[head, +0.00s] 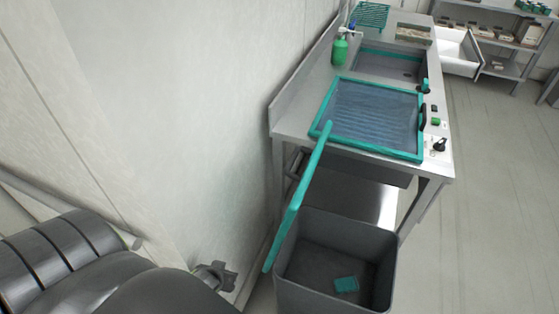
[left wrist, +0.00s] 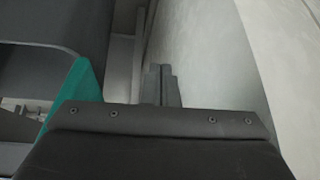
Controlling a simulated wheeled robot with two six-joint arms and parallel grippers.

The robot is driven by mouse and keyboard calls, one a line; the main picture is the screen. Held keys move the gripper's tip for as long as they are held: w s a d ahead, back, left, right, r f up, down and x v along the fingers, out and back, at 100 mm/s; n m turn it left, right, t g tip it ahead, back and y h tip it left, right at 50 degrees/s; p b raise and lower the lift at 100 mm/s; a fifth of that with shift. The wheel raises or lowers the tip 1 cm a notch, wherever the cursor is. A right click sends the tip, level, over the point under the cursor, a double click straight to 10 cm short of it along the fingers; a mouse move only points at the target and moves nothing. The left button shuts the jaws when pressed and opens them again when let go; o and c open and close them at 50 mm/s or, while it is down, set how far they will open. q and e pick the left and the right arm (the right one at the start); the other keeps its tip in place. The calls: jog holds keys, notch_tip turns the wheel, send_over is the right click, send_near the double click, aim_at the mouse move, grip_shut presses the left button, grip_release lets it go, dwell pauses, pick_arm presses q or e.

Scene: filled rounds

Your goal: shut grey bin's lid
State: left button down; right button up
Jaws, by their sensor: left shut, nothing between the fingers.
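The grey bin (head: 290,292) stands on the floor at the lower middle of the head view, its top open. Its teal lid (head: 297,200) is raised and seen nearly edge-on along the bin's left side. My left gripper (head: 226,274) is shut and empty, between the wall and the lid, apart from the lid in the head view. In the left wrist view its closed fingers (left wrist: 160,86) point forward, with the lid's teal edge (left wrist: 82,85) and a grey surface, likely the bin (left wrist: 35,40), to the left. My right gripper is not in view.
A small teal block (head: 346,284) lies inside the bin. Beyond the bin is a steel sink counter (head: 295,122) with a teal-framed ribbed panel (head: 370,112) on it. A pale wall (head: 170,130) runs close along the left. The floor (head: 490,200) at right is clear.

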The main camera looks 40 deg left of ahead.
pick_arm(q)
jog(key=w+r+n+t+p, duration=0.1)
jog(key=w+r+n+t, duration=0.25)
jog(key=r, duration=1.15)
jog(key=w+r+n+t+p, duration=0.1)
jog(key=w+r+n+t, duration=0.3)
jog(key=r, duration=1.1)
jog(key=w+d+r+n+t+h, duration=0.1)
jog(key=w+r+n+t+h, duration=0.15)
jog(key=w+r+t, duration=0.2)
jog(key=w+d+f+p, duration=0.2)
jog(key=w+d, duration=0.2)
jog(key=w, duration=0.6)
jog(key=shift+f+m, duration=0.3)
jog(key=shift+m, duration=0.1)
jog(key=shift+w+g, duration=0.15)
jog(key=shift+g, duration=0.15)
